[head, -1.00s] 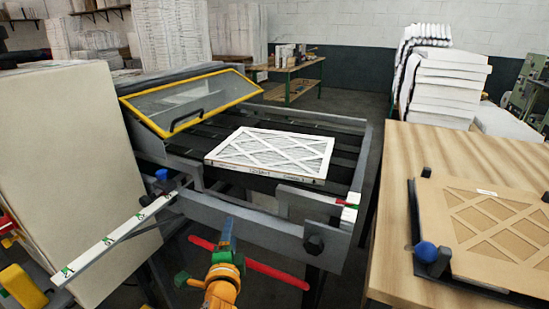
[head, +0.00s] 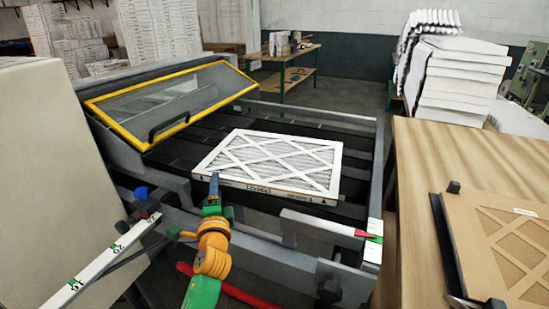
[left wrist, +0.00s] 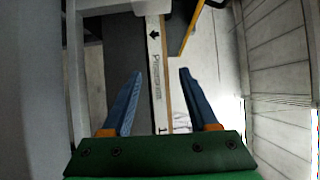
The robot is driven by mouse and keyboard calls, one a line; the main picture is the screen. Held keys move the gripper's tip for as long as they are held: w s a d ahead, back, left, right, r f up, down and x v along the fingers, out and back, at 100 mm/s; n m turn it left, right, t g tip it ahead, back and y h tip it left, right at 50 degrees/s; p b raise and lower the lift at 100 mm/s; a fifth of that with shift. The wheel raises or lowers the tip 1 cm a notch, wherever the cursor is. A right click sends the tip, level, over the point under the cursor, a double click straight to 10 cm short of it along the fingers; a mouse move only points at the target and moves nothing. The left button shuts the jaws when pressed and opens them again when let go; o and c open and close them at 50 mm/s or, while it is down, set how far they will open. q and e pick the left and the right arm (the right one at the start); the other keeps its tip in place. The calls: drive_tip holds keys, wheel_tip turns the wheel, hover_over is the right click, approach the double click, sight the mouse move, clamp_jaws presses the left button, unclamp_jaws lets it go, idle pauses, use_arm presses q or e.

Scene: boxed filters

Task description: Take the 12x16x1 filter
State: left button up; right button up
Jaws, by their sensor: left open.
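The filter (head: 272,162) lies flat on the dark slatted bed of the conveyor frame in the head view, its white lattice face up. Its front edge bears print that reads like 12x16x1. My left gripper (head: 214,188) is at the filter's near left edge, with blue fingers, an orange wrist and a green body. In the left wrist view the two blue fingers (left wrist: 161,95) are apart, and a printed narrow edge of the filter (left wrist: 156,70) shows between and beyond them. I cannot tell whether they touch it. My right gripper is not in view.
A yellow-framed clear guard (head: 170,100) stands over the bed's left side. A measuring rail (head: 100,262) and a grey frame bar (head: 318,223) lie near the front. A wooden table (head: 470,150) with a brown lattice panel (head: 505,250) is at right. Stacked white filters (head: 455,80) stand behind.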

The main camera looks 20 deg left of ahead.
use_arm(q)
drive_tip(key=x, duration=0.2)
drive_tip(key=shift+w+a+f, duration=0.15)
drive_tip(key=shift+w+f, duration=0.05)
drive_tip(key=shift+f, duration=0.1)
drive_tip(key=shift+s+r, duration=0.1)
drive_tip(key=shift+s, duration=0.1)
drive_tip(key=c, duration=0.4)
clamp_jaws()
